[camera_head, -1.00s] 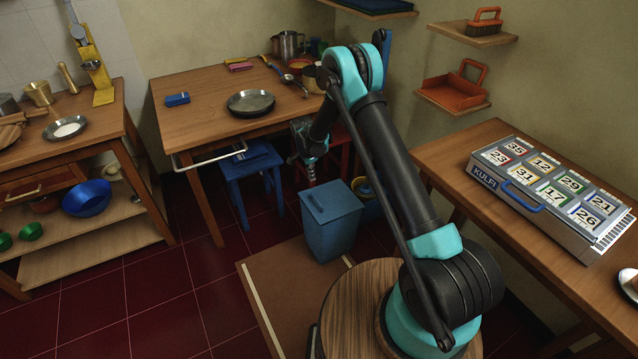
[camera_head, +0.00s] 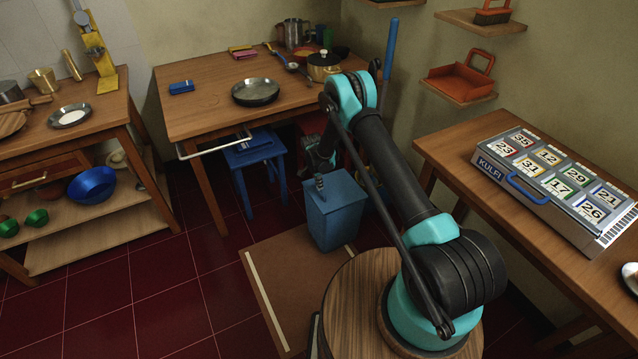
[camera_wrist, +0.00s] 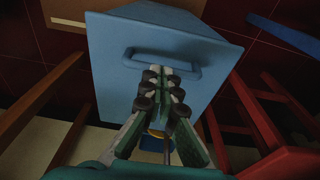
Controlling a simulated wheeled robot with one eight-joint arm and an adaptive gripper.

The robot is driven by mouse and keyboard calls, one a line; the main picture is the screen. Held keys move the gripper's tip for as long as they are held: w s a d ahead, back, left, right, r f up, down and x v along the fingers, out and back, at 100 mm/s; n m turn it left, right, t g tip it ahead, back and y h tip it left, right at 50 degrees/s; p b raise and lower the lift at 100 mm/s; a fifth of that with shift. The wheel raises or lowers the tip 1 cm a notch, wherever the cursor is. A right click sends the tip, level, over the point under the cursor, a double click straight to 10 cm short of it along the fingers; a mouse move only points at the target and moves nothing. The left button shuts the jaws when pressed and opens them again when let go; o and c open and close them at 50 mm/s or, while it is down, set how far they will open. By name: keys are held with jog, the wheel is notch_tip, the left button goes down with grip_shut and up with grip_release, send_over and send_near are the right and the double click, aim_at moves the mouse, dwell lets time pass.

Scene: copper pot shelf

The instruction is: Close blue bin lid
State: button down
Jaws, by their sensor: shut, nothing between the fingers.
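The blue bin (camera_head: 338,225) stands upright on the floor in the middle of the head view. Its blue lid (camera_head: 345,187) lies across the top, and no open gap shows; whether it is fully seated I cannot tell. In the wrist view the lid (camera_wrist: 120,80) fills the middle, with its blue handle (camera_wrist: 160,65) toward me. My gripper (camera_head: 319,183) is above the lid's left part in the head view. In the wrist view my gripper (camera_wrist: 163,85) is shut and empty, its tips over the handle's near edge. Whether they touch it I cannot tell.
A blue stool (camera_head: 255,155) stands left of the bin, under the wooden table (camera_head: 210,110). A red stool (camera_wrist: 265,110) is close at the right in the wrist view. A table with a Kulfi box (camera_head: 555,180) stands at right. Open tiled floor lies at left.

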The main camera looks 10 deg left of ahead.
jog(key=shift+s+a+f, duration=0.15)
jog(key=shift+a+f, duration=0.05)
jog(key=shift+f, duration=0.25)
jog(key=shift+s+a+f, duration=0.1)
jog(key=shift+a+f, duration=0.05)
jog(key=shift+f, duration=0.3)
